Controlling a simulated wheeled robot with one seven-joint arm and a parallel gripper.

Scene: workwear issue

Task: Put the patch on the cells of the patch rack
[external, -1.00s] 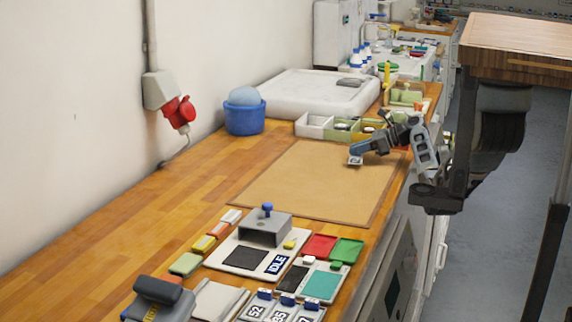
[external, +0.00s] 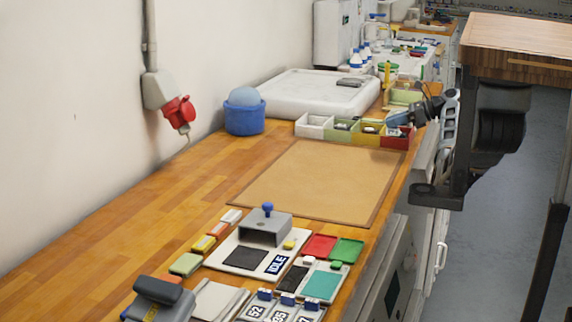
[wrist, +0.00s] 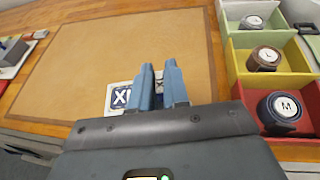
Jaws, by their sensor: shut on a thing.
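In the external view my gripper (external: 389,118) is at the right end of a row of coloured cells, close to the red cell (external: 398,141). The patch cannot be made out there. The row, which may be the patch rack, also has a yellow cell (external: 369,140), a green cell (external: 345,136) and a white cell (external: 309,131).
A blue tub (external: 244,118) and a white slab (external: 310,92) stand behind. Devices and coloured blocks fill the near end.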

